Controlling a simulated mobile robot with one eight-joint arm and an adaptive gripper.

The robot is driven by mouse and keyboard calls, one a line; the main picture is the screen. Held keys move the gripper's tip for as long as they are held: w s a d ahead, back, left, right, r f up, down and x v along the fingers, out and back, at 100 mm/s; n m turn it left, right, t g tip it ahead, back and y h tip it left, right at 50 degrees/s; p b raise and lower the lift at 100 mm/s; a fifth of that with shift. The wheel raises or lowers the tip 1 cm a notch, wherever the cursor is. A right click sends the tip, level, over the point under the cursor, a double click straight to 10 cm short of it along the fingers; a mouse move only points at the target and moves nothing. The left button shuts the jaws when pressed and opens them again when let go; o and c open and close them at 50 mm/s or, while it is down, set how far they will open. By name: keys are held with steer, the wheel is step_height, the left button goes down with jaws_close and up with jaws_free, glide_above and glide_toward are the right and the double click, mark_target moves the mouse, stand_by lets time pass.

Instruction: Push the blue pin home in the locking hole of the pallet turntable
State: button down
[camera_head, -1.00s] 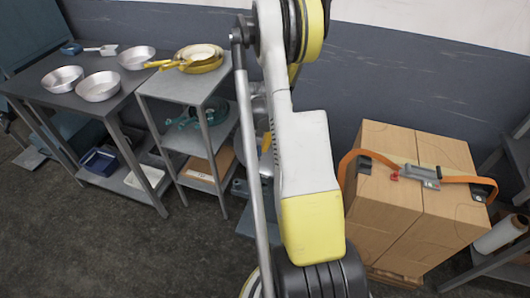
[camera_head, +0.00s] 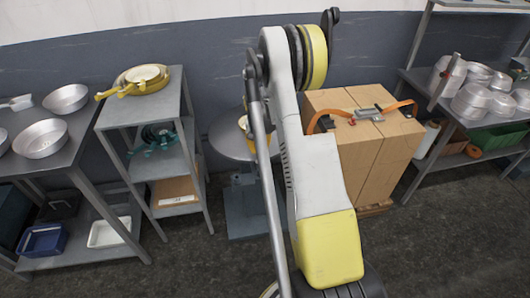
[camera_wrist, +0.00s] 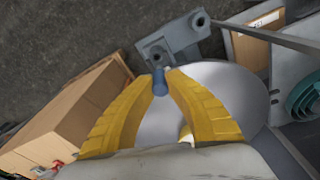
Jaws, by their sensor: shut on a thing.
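In the wrist view, my gripper (camera_wrist: 160,80) has its two yellow fingers closed on a short blue pin (camera_wrist: 159,87). The pin's far end is close to a grey bracket (camera_wrist: 178,38) at the edge of the turntable. The bracket shows dark round openings; I cannot tell whether the pin tip is inside one or just short of it. The pale round turntable plate (camera_wrist: 245,92) lies behind and right of the fingers. In the head view, the turntable plate (camera_head: 228,142) shows left of my arm, on a grey base (camera_head: 238,212). My arm hides the pin there.
Strapped cardboard boxes (camera_head: 335,160) stand close right of the turntable. A shelf stand (camera_head: 150,108) with yellow pans (camera_head: 142,80) is on its left. A bench with metal pans (camera_head: 40,138) is farther left, and a rack (camera_head: 445,92) stands at the right.

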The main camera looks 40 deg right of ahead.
mark_target(260, 156)
steer(key=shift+s, duration=0.25)
steer(key=shift+d+f, duration=0.1)
steer(key=shift+f, duration=0.05)
steer(key=shift+f, duration=0.1)
steer(key=shift+w+f, duration=0.1)
steer(key=shift+f, duration=0.05)
steer(key=shift+f+b, duration=0.65)
steer(key=shift+f, duration=0.55)
steer(key=shift+f+b, duration=0.45)
steer(key=shift+f, duration=0.15)
steer(key=shift+f+b, duration=1.55)
steer(key=shift+f, duration=0.25)
steer(key=c, duration=1.4)
jaws_free()
